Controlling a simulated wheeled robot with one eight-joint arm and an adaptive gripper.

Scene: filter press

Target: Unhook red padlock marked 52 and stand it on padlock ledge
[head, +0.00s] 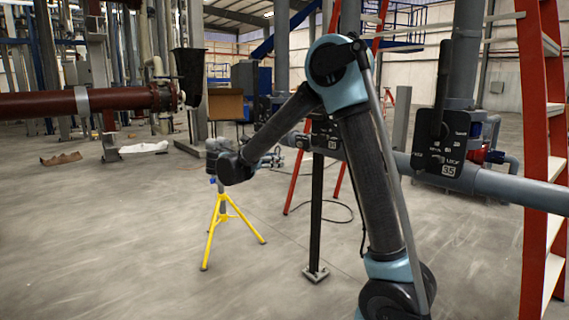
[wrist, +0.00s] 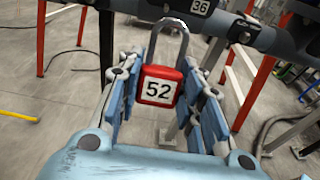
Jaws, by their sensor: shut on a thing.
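The red padlock (wrist: 160,87) has a white label marked 52 and stands upright between the fingers of my gripper (wrist: 165,100) in the wrist view. The fingers are shut on its body from both sides. Its grey shackle (wrist: 184,42) points up and overlaps a dark bar (wrist: 140,8) near a tag marked 36 (wrist: 201,6). I cannot tell whether the shackle is around something there. In the head view my gripper (head: 276,160) is small, left of a dark plate (head: 328,136), and the padlock is not discernible. I cannot make out the padlock ledge.
A grey pipe (head: 500,186) runs to the right, with a black plate marked 35 (head: 440,155). A red ladder (head: 534,150) stands at far right. A black post (head: 316,215) and a yellow tripod (head: 224,215) stand near my gripper. The floor at left front is clear.

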